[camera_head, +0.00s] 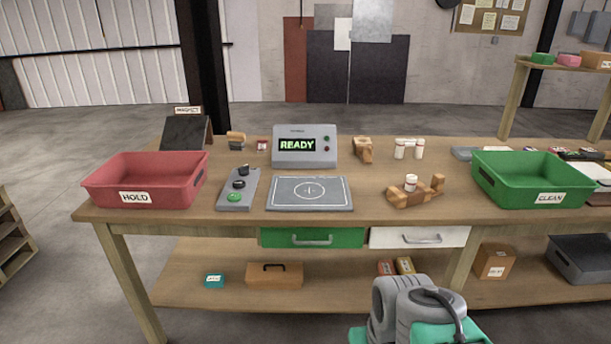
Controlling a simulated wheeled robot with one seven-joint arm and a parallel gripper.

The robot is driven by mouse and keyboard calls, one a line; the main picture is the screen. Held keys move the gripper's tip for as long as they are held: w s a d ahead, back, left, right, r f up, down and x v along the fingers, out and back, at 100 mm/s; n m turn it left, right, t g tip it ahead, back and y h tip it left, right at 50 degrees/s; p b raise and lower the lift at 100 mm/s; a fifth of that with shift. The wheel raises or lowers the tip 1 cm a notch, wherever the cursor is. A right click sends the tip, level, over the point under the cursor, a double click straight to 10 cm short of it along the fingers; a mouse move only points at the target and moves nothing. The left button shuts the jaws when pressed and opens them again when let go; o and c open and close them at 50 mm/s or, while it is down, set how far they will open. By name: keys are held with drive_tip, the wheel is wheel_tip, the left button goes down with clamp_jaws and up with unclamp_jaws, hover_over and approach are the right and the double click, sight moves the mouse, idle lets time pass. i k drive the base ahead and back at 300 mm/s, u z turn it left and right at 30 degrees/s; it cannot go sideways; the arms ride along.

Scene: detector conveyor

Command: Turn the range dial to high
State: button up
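A narrow grey control box (238,202) stands on the workbench, left of centre. It carries two black knobs, an upper one (243,171) and a lower one (239,184), above a green button (235,197). I cannot tell which knob is the range dial, or where either points; their markings are too small. To the right a grey detector unit (305,160) has a screen reading READY. Grey and green parts of my arm show at the bottom right, in front of the bench and apart from the box. My gripper's fingers are not visible.
A flat grey plate (310,205) lies right of the box. A red HOLD bin (145,189) is to its left, and a green CLEAN bin (530,188) is at the far right.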

sight(243, 171)
drive_tip(key=u, duration=0.1)
drive_tip(key=i, duration=1.2)
drive_tip(key=u, duration=1.6)
drive_tip(key=i, duration=0.7)
drive_tip(key=u, duration=0.9)
